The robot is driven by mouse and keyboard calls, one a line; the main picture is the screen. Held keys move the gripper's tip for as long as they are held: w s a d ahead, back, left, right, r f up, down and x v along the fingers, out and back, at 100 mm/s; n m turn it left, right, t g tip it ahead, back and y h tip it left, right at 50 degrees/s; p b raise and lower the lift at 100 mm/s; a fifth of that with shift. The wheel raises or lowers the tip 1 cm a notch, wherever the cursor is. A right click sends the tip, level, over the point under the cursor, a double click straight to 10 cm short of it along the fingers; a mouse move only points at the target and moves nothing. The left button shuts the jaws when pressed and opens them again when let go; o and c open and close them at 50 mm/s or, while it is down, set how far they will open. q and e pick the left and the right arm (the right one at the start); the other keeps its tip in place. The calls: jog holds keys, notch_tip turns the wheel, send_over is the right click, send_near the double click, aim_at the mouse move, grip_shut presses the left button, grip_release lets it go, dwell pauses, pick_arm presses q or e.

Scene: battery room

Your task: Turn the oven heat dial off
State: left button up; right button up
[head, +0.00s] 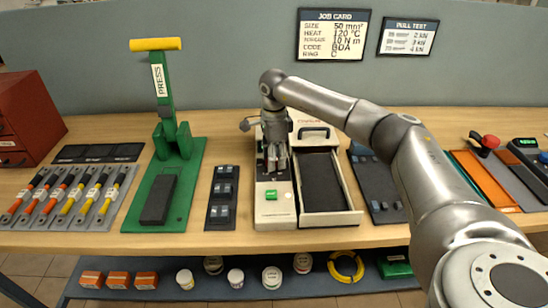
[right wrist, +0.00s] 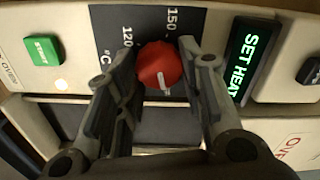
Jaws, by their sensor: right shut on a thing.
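The oven (head: 272,210) is a beige unit on the bench with a green START button on its front panel and an open-topped dark tray section to its right. My right gripper (head: 274,163) points down over its panel and hides the dial in the head view. In the right wrist view, the red heat dial (right wrist: 160,66) sits between the two fingertips, and the gripper is shut on it. The dial's white mark points toward the bottom of that view. The figures 120 and 150 show around it. A lit display (right wrist: 246,58) reads SET HEAT. My left gripper is not in view.
A green press (head: 170,150) with a yellow handle stands left of the oven, beyond a dark tray (head: 222,212). A blue-grey tray (head: 380,190) lies to the right, under my right arm. Job and pull-test cards hang on the back wall. Tubs and boxes stand on the shelf below.

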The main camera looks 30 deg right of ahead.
dwell(0.4)
jog(key=o, duration=1)
jog(key=shift+o, duration=0.2)
notch_tip(320, 180, up, 12)
dwell(0.4)
